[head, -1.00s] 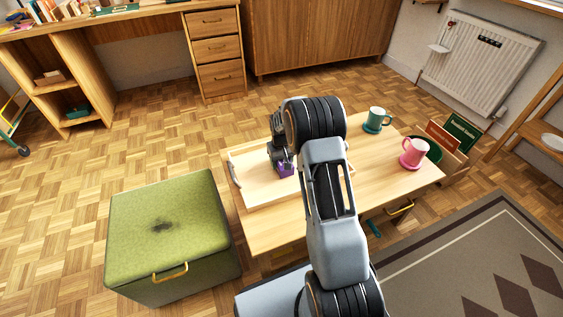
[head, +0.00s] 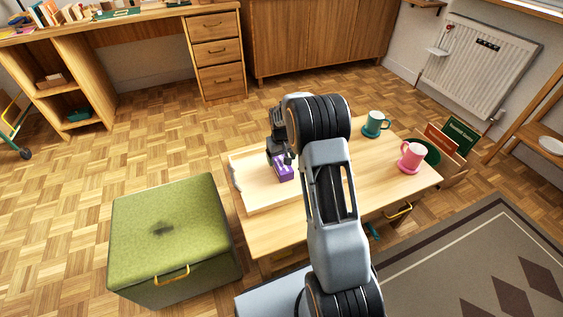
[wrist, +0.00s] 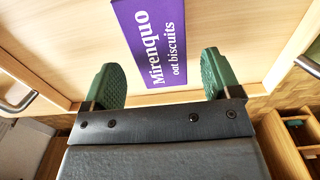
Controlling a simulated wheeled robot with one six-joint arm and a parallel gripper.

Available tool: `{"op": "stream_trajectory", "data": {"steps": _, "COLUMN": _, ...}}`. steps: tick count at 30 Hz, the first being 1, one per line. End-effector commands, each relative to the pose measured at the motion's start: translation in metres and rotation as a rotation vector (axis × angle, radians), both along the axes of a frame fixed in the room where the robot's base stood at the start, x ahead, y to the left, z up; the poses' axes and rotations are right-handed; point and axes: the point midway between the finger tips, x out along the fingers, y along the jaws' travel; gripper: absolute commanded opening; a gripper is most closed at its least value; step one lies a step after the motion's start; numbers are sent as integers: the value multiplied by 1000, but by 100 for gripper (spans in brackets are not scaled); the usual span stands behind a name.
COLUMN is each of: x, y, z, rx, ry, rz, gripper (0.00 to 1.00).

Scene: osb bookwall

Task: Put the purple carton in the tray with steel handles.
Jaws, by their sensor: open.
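The purple carton (head: 284,173), lettered "Mirenquo oat biscuits", lies in the pale wooden tray (head: 262,205) on the low table. In the wrist view the carton (wrist: 150,40) rests on the tray floor, with its far end cut off by the frame. One steel handle (head: 236,176) shows at the tray's left end; both handles show in the wrist view, at left (wrist: 18,95) and right (wrist: 308,62). My gripper (wrist: 158,76) is open, its green fingers on either side of the carton's near end and apart from it. My arm hides the tray's right part in the head view.
A teal mug (head: 375,122) and a pink mug (head: 411,156) stand on the table (head: 290,232) to the right. A green ottoman (head: 165,225) stands left of the table. Book crates (head: 452,150) stand beyond the table's right end.

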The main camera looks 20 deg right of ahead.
Motion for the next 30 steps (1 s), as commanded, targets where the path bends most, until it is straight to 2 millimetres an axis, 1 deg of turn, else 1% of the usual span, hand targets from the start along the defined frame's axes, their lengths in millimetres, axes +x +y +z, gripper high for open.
{"op": "stream_trajectory", "data": {"steps": 1, "x": 0, "y": 0, "z": 15, "rx": -1, "ry": -3, "rz": 0, "gripper": 83}}
{"op": "stream_trajectory", "data": {"steps": 6, "x": 0, "y": 0, "z": 45, "rx": 0, "ry": -1, "rz": 0, "gripper": 83}}
{"op": "stream_trajectory", "data": {"steps": 9, "x": 0, "y": 0, "z": 58, "rx": 0, "ry": -2, "rz": 0, "gripper": 83}}
{"op": "stream_trajectory", "data": {"steps": 14, "x": 0, "y": 0, "z": 72, "rx": 0, "ry": -2, "rz": 0, "gripper": 83}}
{"op": "stream_trajectory", "data": {"steps": 17, "x": -7, "y": 5, "z": 87, "rx": -2, "ry": -13, "rz": 1, "gripper": 83}}
{"op": "stream_trajectory", "data": {"steps": 20, "x": -26, "y": 17, "z": 114, "rx": -5, "ry": -37, "rz": 1, "gripper": 83}}
{"op": "stream_trajectory", "data": {"steps": 21, "x": -38, "y": 23, "z": 127, "rx": -7, "ry": -50, "rz": 3, "gripper": 83}}
{"op": "stream_trajectory", "data": {"steps": 23, "x": -59, "y": 33, "z": 146, "rx": -8, "ry": -71, "rz": 3, "gripper": 83}}
{"op": "stream_trajectory", "data": {"steps": 24, "x": -76, "y": 40, "z": 157, "rx": -9, "ry": -85, "rz": 3, "gripper": 83}}
{"op": "stream_trajectory", "data": {"steps": 26, "x": -100, "y": 50, "z": 172, "rx": -10, "ry": -109, "rz": 4, "gripper": 83}}
{"op": "stream_trajectory", "data": {"steps": 27, "x": -117, "y": 56, "z": 180, "rx": -10, "ry": -124, "rz": 2, "gripper": 83}}
{"op": "stream_trajectory", "data": {"steps": 29, "x": -142, "y": 64, "z": 188, "rx": -10, "ry": -145, "rz": 3, "gripper": 83}}
{"op": "stream_trajectory", "data": {"steps": 30, "x": -158, "y": 68, "z": 192, "rx": -9, "ry": -157, "rz": 3, "gripper": 83}}
